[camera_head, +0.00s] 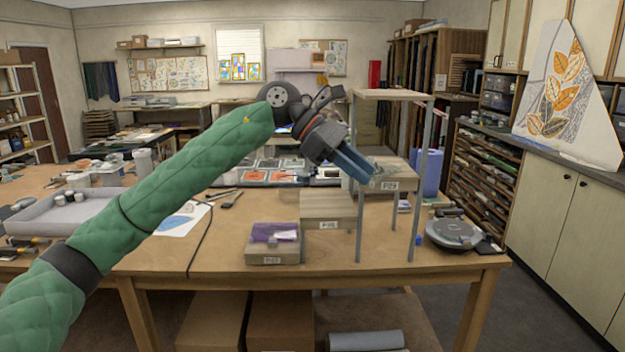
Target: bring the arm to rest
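My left arm, in a green quilted sleeve, reaches in from the lower left across the table. My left gripper (366,172) is at its end, with blue-grey fingers pointing down and right. The fingertips are over the labelled wooden block (395,182) inside the tall stand. A pale, glassy-looking piece lies at the fingertips on that block; I cannot tell whether the fingers touch or hold it. The finger gap is too small to make out. My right gripper is not in view.
A tall stand (392,95) with thin grey legs rises close beside the gripper. Lower wooden blocks (327,210) and (272,255) stand left of it, the front one bearing purple pieces. A grey tray (40,222) is at left; a round grey device (452,233) is at right.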

